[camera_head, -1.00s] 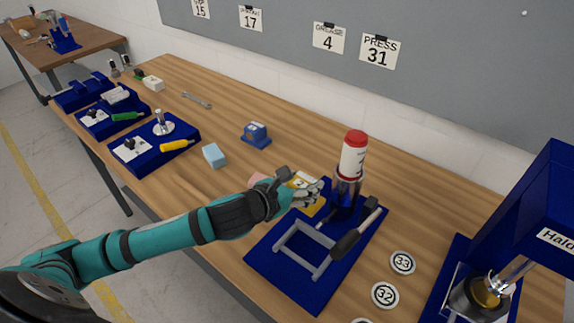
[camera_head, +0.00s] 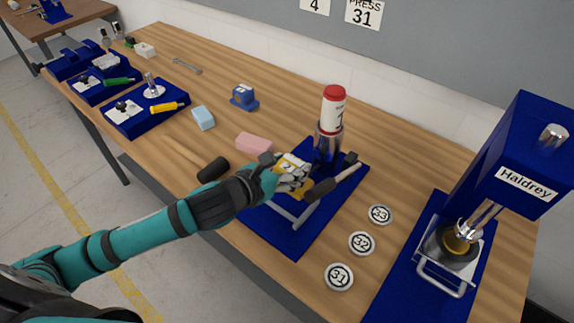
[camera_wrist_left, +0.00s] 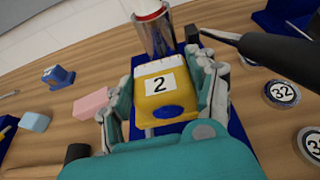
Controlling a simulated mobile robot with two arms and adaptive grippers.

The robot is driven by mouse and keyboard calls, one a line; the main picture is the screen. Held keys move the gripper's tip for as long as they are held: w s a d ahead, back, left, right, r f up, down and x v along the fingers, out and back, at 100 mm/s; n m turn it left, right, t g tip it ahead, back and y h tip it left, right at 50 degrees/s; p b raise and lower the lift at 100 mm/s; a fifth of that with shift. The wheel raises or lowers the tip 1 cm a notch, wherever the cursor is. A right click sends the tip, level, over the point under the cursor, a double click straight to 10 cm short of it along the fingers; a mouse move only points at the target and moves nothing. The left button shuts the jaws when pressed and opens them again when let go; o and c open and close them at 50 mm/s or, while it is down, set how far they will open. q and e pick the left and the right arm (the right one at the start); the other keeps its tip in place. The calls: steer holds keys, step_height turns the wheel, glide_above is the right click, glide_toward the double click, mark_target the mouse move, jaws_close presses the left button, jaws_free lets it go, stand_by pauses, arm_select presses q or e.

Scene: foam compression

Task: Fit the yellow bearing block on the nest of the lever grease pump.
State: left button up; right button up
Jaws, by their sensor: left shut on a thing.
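The yellow block (camera_head: 284,162), marked 2, is in my left gripper (camera_head: 291,178); the fingers close on its two sides. The block also fills the middle of the left wrist view (camera_wrist_left: 158,97), with a blue oval on its near face. The lever grease pump stands on a blue baseplate (camera_head: 262,222), with a red-capped white canister (camera_head: 333,110) and a black-gripped lever (camera_head: 321,189). A grey frame (camera_head: 293,215) on the plate lies under the hand and is partly hidden by it. I cannot tell whether the block touches the frame. My right gripper is not in view.
A pink block (camera_head: 254,143) and a dark cylinder (camera_head: 212,169) lie left of the plate. Round discs (camera_head: 361,243) marked 31, 32 and 33 lie to its right, before a blue press (camera_head: 505,165). A light-blue block (camera_head: 203,117) and blue fixtures stand further left.

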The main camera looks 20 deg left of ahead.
arm_select(q)
steer(key=shift+f+b, duration=0.7)
steer(key=shift+f, duration=0.1)
steer(key=shift+f+b, duration=1.05)
steer(key=shift+b, duration=0.1)
steer(key=shift+f+b, duration=0.65)
steer(key=shift+f, duration=0.55)
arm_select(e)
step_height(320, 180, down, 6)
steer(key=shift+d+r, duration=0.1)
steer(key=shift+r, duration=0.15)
arm_select(q)
steer(key=shift+f, duration=0.35)
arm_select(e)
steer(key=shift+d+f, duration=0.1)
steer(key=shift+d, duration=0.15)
arm_select(q)
steer(key=shift+f+b, duration=0.3)
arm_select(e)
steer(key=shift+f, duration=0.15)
